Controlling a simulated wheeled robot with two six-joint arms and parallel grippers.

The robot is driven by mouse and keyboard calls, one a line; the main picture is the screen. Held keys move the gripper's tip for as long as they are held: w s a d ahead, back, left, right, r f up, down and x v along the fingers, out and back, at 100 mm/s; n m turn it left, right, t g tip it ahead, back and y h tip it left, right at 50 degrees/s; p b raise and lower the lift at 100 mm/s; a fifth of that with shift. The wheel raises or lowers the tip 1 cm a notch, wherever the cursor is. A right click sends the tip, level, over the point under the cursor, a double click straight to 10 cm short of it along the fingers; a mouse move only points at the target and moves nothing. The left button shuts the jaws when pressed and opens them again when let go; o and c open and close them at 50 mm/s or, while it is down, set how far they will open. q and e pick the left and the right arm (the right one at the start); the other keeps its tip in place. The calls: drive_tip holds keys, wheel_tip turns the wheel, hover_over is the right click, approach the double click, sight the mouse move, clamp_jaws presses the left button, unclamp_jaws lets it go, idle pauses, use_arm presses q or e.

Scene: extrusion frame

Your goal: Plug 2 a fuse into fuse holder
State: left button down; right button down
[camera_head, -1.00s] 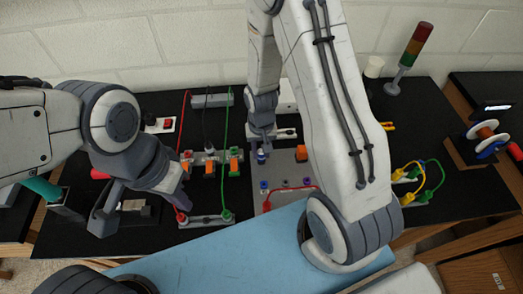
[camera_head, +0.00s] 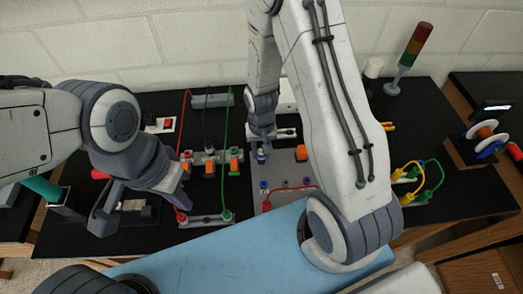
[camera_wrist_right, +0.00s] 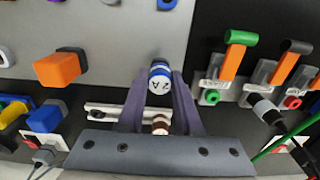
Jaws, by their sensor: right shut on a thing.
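A fuse with a blue and white cap marked 2A (camera_wrist_right: 160,78) is between the fingertips of my right gripper (camera_wrist_right: 159,88) in the right wrist view. My right gripper (camera_head: 262,149) is shut on it, and the blue cap (camera_head: 261,157) shows below the fingers in the head view. It is at the upper left part of a grey panel (camera_head: 285,193); I cannot tell whether its lower end is in a holder. My left gripper (camera_head: 181,199) is at the left, near a red plug; its finger gap is not clear.
The grey panel carries an orange block (camera_wrist_right: 57,68), blue sockets and a red cable (camera_head: 293,189). Left of it stand orange-levered switches (camera_head: 210,165) with red, black and green cables. Yellow and green cables (camera_head: 420,175) are at the right. A signal tower (camera_head: 408,58) stands behind.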

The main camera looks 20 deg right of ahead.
drive_tip(key=shift+f+b, duration=0.35)
drive_tip(key=shift+f, duration=0.1)
drive_tip(key=c, duration=0.5)
unclamp_jaws()
wheel_tip(320, 180, up, 11)
drive_tip(key=shift+f+b, duration=0.2)
drive_tip(key=shift+b, duration=0.4)
drive_tip(key=s+a+r+n, duration=0.2)
drive_tip(key=s+a+n, duration=0.1)
drive_tip(key=s, duration=0.3)
drive_tip(key=s+a+r+n+b, duration=0.1)
drive_tip(key=s+a+r+n, duration=0.2)
drive_tip(key=s+a+n, duration=0.1)
drive_tip(key=s+a+r+n+y+b, duration=0.1)
drive_tip(key=s+a+r+n, duration=0.2)
drive_tip(key=s+a, duration=0.2)
drive_tip(key=s, duration=0.3)
drive_tip(key=shift+a+r+n, duration=0.15)
drive_tip(key=shift+r+n, duration=0.1)
drive_tip(key=shift+n, duration=0.05)
